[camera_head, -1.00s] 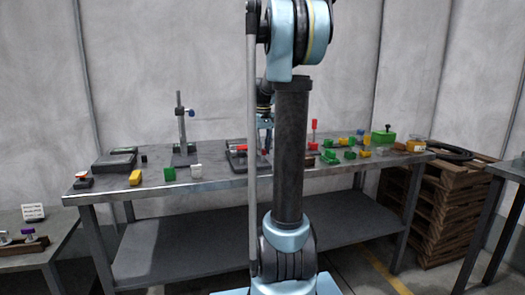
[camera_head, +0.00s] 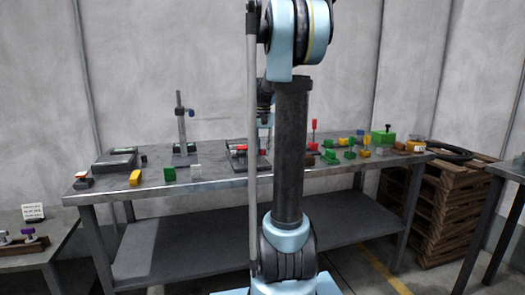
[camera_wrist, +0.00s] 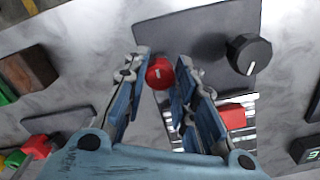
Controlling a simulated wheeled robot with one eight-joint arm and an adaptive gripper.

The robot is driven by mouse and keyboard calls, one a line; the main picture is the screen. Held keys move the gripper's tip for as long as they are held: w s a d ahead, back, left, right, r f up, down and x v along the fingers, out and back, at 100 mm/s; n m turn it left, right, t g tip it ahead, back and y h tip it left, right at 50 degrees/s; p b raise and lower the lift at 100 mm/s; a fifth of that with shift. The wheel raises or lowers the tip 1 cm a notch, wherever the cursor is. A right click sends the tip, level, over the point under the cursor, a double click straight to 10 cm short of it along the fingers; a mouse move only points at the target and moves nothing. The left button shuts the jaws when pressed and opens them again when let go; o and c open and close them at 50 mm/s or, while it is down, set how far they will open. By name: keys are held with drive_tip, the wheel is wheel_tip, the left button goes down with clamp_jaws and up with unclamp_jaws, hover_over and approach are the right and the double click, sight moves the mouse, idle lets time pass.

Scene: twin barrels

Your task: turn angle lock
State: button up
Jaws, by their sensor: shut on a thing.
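In the wrist view, a round red knob (camera_wrist: 160,73) with a white mark sits on a dark grey plate (camera_wrist: 200,35). My gripper (camera_wrist: 163,62) has its two blue fingers on either side of this knob and is shut on it. A larger black knob (camera_wrist: 248,54) with a white line is on the same plate, to the right and clear of the fingers. In the head view, my gripper (camera_head: 265,121) is partly hidden behind my arm, over the device (camera_head: 240,158) on the workbench. I cannot tell from there how the fingers meet the knob.
The workbench (camera_head: 215,180) also holds a stand (camera_head: 181,120), a black box (camera_head: 115,159) and several small coloured blocks. A green box (camera_head: 383,137) stands at the right. In the wrist view, a red block (camera_wrist: 232,116) lies by the right finger. Pallets (camera_head: 430,195) stand beside the bench.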

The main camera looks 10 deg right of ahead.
idle(0.4)
drive_tip(key=o, duration=1.1)
drive_tip(key=shift+r, duration=0.1)
wheel_tip(320, 180, up, 12)
drive_tip(key=shift+f, duration=0.15)
drive_tip(key=s+a+f+n, duration=0.1)
drive_tip(key=s+a+f, duration=0.1)
drive_tip(key=s+f, duration=0.7)
drive_tip(key=s+a+f+n+t, duration=0.1)
drive_tip(key=s+a+f+n, duration=0.1)
drive_tip(key=s+f, duration=0.8)
drive_tip(key=s+a+f+n+t, duration=0.1)
drive_tip(key=s+a+f+n, duration=0.1)
drive_tip(key=s+f, duration=0.8)
drive_tip(key=shift+s+a+f, duration=0.1)
drive_tip(key=shift+s+a, duration=0.05)
drive_tip(key=shift+s, duration=0.7)
drive_tip(key=shift+s+a, duration=0.15)
drive_tip(key=shift+s, duration=0.65)
